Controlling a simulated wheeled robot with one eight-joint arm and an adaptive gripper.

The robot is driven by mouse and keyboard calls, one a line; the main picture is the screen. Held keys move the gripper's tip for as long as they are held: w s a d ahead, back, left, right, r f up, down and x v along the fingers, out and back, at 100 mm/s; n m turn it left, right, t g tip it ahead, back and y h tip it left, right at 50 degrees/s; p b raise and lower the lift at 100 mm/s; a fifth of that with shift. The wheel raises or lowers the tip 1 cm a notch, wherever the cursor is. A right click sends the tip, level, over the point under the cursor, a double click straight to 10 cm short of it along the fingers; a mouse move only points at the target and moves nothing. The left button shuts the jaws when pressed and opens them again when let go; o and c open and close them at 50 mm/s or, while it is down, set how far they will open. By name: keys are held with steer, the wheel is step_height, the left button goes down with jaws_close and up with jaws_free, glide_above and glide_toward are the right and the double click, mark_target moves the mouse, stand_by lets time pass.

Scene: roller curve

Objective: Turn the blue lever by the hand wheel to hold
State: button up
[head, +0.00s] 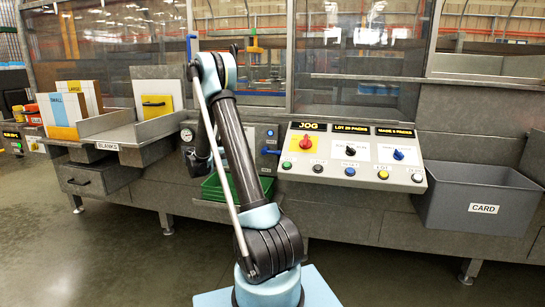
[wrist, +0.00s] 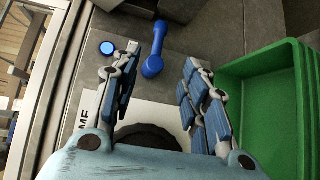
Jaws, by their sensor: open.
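The blue lever (wrist: 154,58) shows in the wrist view, with a rounded lower end and an arm pointing up in the picture. It also shows in the head view (head: 271,151), just right of my arm. My gripper (wrist: 162,62) is open and empty, with the lever's rounded end between or just beyond its fingertips; I cannot tell whether they touch. A dark round part (wrist: 148,137), likely the hand wheel, lies below the lever, partly hidden by my gripper. The hold mark is not readable.
A green crate (wrist: 262,65) stands close to the right finger in the wrist view. A small blue disc (wrist: 107,48) lies left of the lever. In the head view, a sloped control panel (head: 350,168) and a grey card bin (head: 480,172) stand to the right.

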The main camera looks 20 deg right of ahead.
mark_target(273, 153)
steer(key=x, duration=1.7)
steer(key=shift+s+d, duration=0.1)
steer(key=shift+c, duration=0.2)
